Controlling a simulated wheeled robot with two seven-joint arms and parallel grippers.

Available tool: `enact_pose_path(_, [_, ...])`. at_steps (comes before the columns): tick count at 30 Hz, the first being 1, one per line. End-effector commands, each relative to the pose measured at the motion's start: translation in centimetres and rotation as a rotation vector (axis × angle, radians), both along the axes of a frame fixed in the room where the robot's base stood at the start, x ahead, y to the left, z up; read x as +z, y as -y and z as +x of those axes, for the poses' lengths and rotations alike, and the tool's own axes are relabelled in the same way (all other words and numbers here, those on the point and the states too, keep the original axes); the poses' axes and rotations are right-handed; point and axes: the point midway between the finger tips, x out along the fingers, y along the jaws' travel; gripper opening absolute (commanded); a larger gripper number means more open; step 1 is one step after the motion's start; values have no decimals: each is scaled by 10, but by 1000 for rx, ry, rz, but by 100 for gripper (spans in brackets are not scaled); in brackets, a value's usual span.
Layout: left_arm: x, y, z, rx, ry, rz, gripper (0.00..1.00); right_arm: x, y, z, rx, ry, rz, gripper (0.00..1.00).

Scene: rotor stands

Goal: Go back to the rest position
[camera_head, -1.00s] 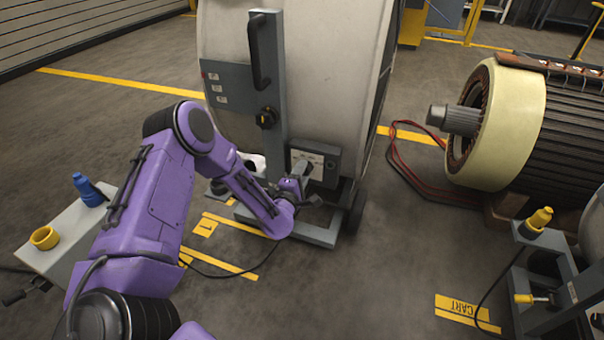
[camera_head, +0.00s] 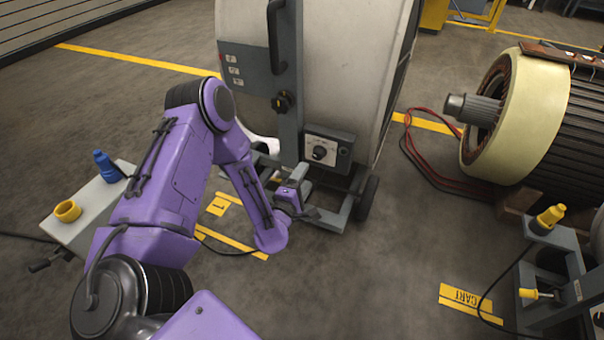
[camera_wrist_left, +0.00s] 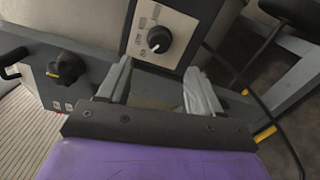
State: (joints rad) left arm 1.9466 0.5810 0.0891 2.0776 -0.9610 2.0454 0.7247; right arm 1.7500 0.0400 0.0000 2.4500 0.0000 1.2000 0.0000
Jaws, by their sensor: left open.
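My left gripper (camera_head: 298,180) is open and empty, low in front of the stand with the large pale drum. It also shows in the left wrist view (camera_wrist_left: 160,86), with its two grey fingers apart. The black dial knob (camera_head: 319,153) on the small control box (camera_head: 343,150) lies just beyond the fingers. In the left wrist view the knob (camera_wrist_left: 159,39) shows on its pale plate, between and beyond the fingertips, apart from them. My purple left arm reaches in from the lower left and is bent at the elbow. My right gripper is out of view.
The pale drum (camera_head: 345,60) on its wheeled stand is close to my left gripper. A side bench (camera_head: 75,230) holds a blue item (camera_head: 108,168) and a yellow ring (camera_head: 67,210). A large rotor machine (camera_head: 520,115) stands right. Floor in the middle right is clear.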

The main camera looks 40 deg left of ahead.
Motion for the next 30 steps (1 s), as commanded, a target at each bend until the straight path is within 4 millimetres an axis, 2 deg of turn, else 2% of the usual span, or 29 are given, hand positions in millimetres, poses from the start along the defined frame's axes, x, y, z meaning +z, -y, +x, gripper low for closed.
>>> enact_pose_path(4, [0, 2, -11, 1, -1, 0, 65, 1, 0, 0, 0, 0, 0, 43])
enact_pose_path(19, [0, 2, -11, 1, -1, 3, 65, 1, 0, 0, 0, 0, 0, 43])
enact_pose_path(21, [-2, 4, -11, -12, -23, 51, 65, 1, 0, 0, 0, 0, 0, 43])
enact_pose_path(23, [-16, 8, -14, -28, -124, 169, 65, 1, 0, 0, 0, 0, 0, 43])
enact_pose_path(25, [-50, 19, -37, -82, -362, 362, 65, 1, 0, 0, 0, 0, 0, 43])
enact_pose_path(27, [-90, 35, -74, -192, -619, 549, 65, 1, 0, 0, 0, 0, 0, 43])
enact_pose_path(30, [-129, 47, -133, -352, -902, 732, 65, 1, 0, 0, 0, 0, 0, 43])
